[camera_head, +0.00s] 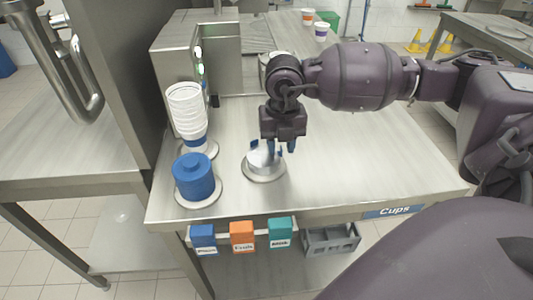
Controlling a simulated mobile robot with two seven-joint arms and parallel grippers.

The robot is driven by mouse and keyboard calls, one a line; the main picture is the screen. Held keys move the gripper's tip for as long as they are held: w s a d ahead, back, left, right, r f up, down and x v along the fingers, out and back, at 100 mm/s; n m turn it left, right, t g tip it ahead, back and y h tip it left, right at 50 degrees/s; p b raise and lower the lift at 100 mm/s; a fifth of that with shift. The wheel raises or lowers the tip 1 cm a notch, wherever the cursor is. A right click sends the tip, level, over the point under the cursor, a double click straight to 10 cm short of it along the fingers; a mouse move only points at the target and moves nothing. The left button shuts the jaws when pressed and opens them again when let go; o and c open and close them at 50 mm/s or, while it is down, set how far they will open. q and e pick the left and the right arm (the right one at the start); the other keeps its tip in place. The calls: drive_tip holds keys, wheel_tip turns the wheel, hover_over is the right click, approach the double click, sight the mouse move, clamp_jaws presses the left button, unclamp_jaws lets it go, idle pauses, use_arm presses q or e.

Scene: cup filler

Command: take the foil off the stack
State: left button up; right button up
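The foil stack (264,161) is a low, shiny silver round pile on a round metal base in the middle of the counter. Small blue pieces show at its back edge. My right gripper (281,147) points down just behind and right of the stack, close above it. Its fingertips show as small blue-grey tips set apart, with no foil visible between them. Whether a tip touches the stack I cannot tell. My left gripper is not in view.
A blue lidded container (194,182) stands left of the stack. Behind it are stacked white cups (187,108) beside a steel machine (180,57). Blue, orange and teal labelled boxes (242,236) hang at the front edge. The counter's right side (385,160) is clear.

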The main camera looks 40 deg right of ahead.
clamp_jaws()
idle(0.3)
drive_tip(key=shift+r, duration=0.1)
wheel_tip(320, 180, up, 7)
drive_tip(key=shift+p, duration=0.75)
wheel_tip(320, 180, up, 13)
drive_tip(key=p, duration=0.1)
drive_tip(key=shift+p, duration=0.4)
